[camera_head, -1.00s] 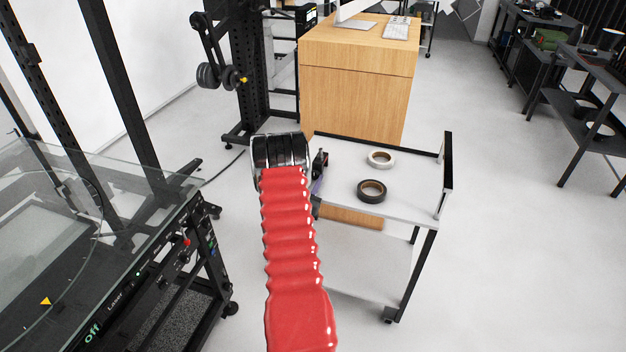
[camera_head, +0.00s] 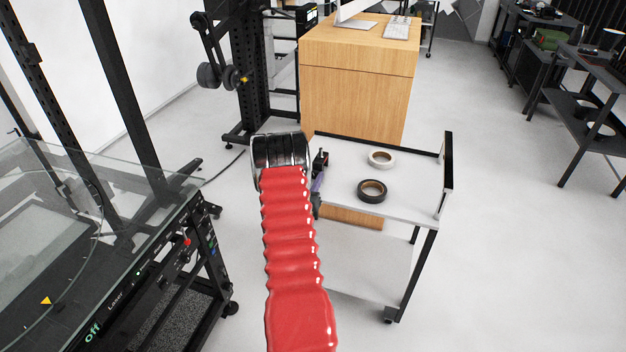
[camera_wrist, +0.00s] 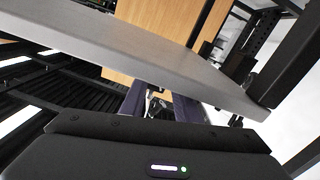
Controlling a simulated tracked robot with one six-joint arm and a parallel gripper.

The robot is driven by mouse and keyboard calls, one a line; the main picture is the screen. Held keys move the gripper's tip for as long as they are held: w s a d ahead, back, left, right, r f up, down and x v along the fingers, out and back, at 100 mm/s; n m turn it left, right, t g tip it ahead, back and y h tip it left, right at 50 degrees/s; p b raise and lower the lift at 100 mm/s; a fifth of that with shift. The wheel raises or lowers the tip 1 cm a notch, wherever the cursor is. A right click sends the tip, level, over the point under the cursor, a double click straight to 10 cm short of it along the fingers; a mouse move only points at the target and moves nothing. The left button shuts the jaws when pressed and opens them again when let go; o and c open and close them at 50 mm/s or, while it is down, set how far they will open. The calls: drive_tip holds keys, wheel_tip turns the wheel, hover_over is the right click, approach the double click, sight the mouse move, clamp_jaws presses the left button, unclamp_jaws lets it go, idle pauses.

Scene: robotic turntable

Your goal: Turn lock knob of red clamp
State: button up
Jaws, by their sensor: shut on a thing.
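My gripper (camera_wrist: 157,108) reaches in at the edge of the white cart top. In the wrist view its two purple fingers are shut on a small dark and metallic piece (camera_wrist: 154,103) between them, which appears to be the clamp's lock knob. In the head view a small black upright part (camera_head: 320,160), likely of the clamp, stands at the cart's left edge, just beyond the purple finger. The red of the clamp is not distinguishable. My arm hides most of the gripper in the head view.
The white cart top (camera_head: 412,193) carries a white tape roll (camera_head: 381,158) and a black tape roll (camera_head: 371,191). A wooden cabinet (camera_head: 355,95) stands behind. A glass-topped machine (camera_head: 90,240) is at left.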

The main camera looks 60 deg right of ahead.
idle(0.3)
drive_tip(key=o, duration=1.1)
drive_tip(key=shift+c, duration=0.2)
drive_tip(key=shift+a, duration=0.15)
drive_tip(key=s+a, duration=0.1)
drive_tip(key=a, duration=1.2)
drive_tip(key=shift+s+a, duration=0.25)
drive_tip(key=shift+s, duration=0.1)
